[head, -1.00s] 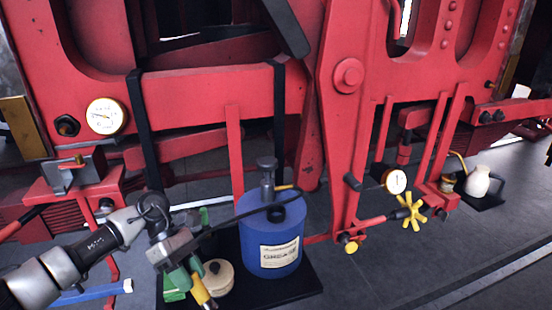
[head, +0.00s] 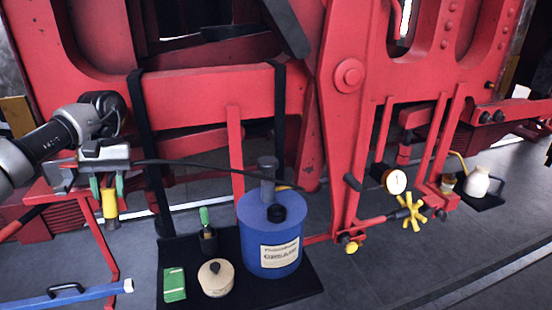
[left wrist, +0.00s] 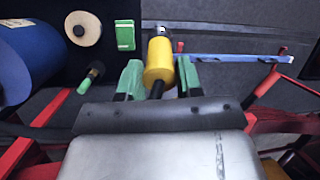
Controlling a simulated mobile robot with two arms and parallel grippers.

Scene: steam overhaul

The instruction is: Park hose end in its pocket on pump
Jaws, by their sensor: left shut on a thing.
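The blue grease pump (head: 268,245) stands on a black mat, with a grey pump head on top. A black ring-shaped opening (head: 277,213), which looks like the pocket, sits on its lid and appears empty. My left gripper (head: 108,186) is well left of the pump and higher in the picture, shut on the yellow hose end (head: 110,204), which hangs downward. In the left wrist view the yellow hose end (left wrist: 159,62) lies between the green fingertips (left wrist: 159,78). The black hose (head: 205,166) runs from there to the pump. My right gripper is not in view.
A blue bar (head: 75,296) lies at lower left. Red machine frame (head: 200,95) rises behind.

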